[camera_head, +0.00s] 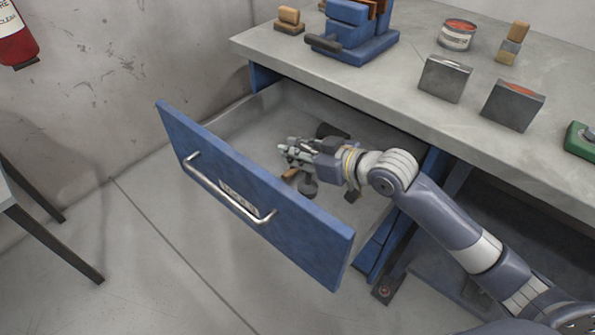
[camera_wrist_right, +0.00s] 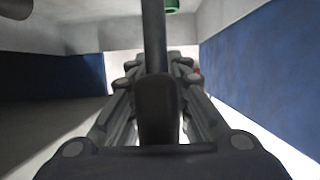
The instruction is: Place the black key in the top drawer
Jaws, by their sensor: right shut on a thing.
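The top drawer (camera_head: 228,188) is pulled open from the blue workbench, and its grey inside shows. My right gripper (camera_head: 287,155) reaches over the drawer from the right, with its fingers over the opening. In the right wrist view my right gripper (camera_wrist_right: 161,75) is shut on a dark, long piece that looks like the black key (camera_wrist_right: 155,40). Its bar runs up between the fingers and its wider end is nearest the camera. Small dark and brown parts show by the gripper in the head view; I cannot tell whether they touch the drawer floor. My left gripper is not in view.
The grey bench top (camera_head: 390,95) overhangs the drawer's back. On it stand a blue vise (camera_head: 350,35), a red-topped tin (camera_head: 457,35), two grey metal blocks (camera_head: 444,80) and wooden-handled pieces. A red extinguisher (camera_head: 15,40) hangs at the upper left. Bare floor lies before the drawer.

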